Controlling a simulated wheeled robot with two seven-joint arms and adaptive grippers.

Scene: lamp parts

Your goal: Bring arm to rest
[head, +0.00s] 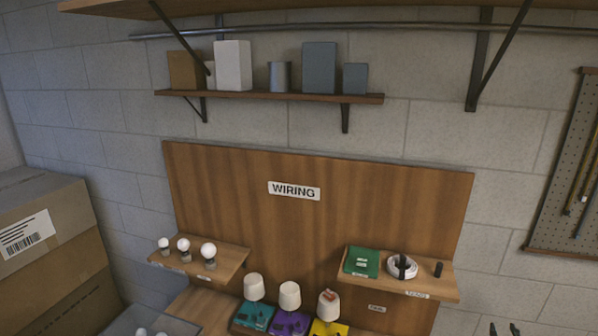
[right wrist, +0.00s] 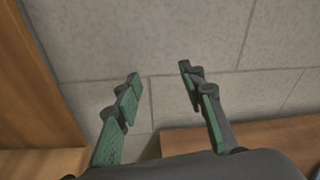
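My right gripper (head: 503,329) shows only as two dark fingertips at the bottom right edge of the head view, in front of the block wall. In the right wrist view my right gripper (right wrist: 158,88) is open, its two green-padded fingers apart with nothing between them. My left gripper is in neither view. A wooden panel (head: 320,232) labelled WIRING stands on the bench, with a left shelf (head: 232,268) of several bulbs and a right shelf (head: 435,280) holding a green board (head: 361,262), a white cable coil (head: 402,266) and a small black part (head: 438,269).
Teal (head: 253,317), purple (head: 290,324) and yellow (head: 329,328) bases with white lamp parts stand at the bottom middle. Cardboard boxes (head: 45,265) are stacked at left. A wall shelf (head: 265,96) holds several containers. A pegboard (head: 572,165) hangs at right.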

